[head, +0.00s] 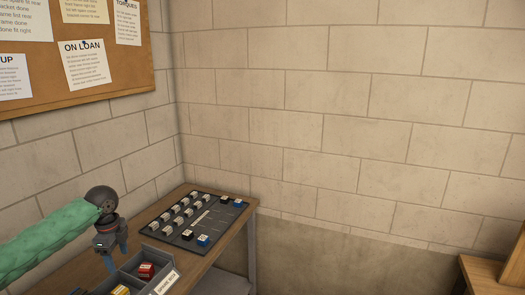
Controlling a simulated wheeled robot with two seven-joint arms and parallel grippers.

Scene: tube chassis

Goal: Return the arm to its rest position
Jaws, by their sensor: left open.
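My left arm, in a green sleeve, comes in from the left edge. My right gripper is out of view.
A dark board (219,210) on the bench holds rows of pale blocks and a few blue and black ones. The tray holds a red block (147,270) and a yellow block (121,290). Another wooden surface (482,272) is at lower right. Block walls stand behind.

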